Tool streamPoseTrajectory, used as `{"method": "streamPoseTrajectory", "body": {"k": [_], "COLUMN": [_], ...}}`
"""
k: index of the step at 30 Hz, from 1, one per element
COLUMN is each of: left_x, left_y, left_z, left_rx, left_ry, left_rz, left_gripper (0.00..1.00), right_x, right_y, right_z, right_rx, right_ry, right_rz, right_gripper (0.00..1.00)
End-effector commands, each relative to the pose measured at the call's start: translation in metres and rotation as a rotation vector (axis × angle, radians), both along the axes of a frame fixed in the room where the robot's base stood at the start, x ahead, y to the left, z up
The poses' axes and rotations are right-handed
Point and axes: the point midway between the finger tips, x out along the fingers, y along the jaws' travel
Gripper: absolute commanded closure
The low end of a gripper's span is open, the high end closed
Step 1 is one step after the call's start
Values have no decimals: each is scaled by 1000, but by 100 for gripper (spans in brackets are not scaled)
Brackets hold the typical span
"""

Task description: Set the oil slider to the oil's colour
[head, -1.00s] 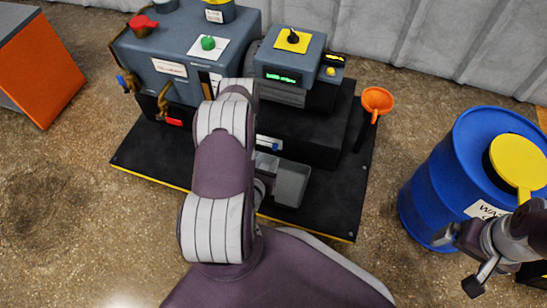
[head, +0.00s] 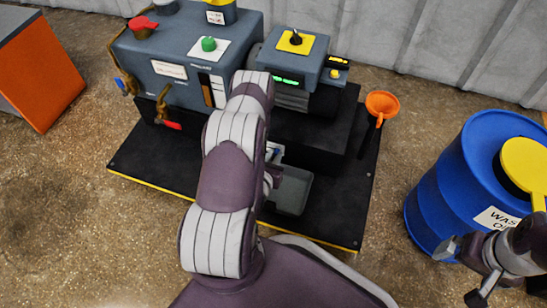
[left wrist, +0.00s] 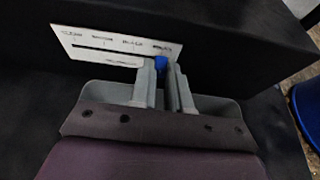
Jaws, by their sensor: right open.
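The oil slider's white label plate (left wrist: 100,45) is on the dark block's front in the left wrist view. It reads CLEAR at its left end and BLACK further right; the other labels are too blurred. The blue slider knob (left wrist: 161,63) is near the plate's right end. My left gripper (left wrist: 162,72) has its fingertips close on either side of the knob and looks shut on it. In the head view my left arm partly hides the plate (head: 274,151). A narrow brown strip (head: 206,90) shows on the machine's front. My right gripper (head: 462,272) is open and empty at lower right.
A grey tray (head: 292,190) sits below the slider. The grey-blue machine (head: 170,48) has taps at left. An orange funnel (head: 382,104) and a blue waste-oil drum (head: 455,190) with a yellow lid (head: 527,165) stand at right. An orange cabinet (head: 40,80) is at left.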

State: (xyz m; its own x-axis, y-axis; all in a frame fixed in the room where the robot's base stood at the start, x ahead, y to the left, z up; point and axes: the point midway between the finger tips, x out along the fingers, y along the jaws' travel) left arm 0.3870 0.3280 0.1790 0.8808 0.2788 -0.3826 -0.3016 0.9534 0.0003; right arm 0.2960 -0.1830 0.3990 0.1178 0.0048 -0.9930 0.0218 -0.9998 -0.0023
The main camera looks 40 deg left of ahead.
Motion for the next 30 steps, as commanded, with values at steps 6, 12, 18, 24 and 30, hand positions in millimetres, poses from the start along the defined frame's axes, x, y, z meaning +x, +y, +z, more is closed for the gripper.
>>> {"method": "streamPoseTrajectory", "body": {"k": [6,12,18,24,30], "left_x": [-9,-19,-20,-20,-20], "left_y": [33,62,65,65,65], "left_z": [5,2,0,0,0], "left_rx": [-2,0,2,2,1], "left_ry": [-2,-2,-2,-2,-1], "left_rz": [13,7,1,1,1], "left_gripper": [100,100,100,64,57], "right_x": [0,0,0,0,0], "right_y": [0,0,0,0,0], "right_z": [19,27,26,26,26], "right_rx": [0,0,0,0,0], "right_ry": [0,0,0,0,0], "right_rz": [0,0,0,0,0], "right_gripper": [0,0,0,0,0]}}
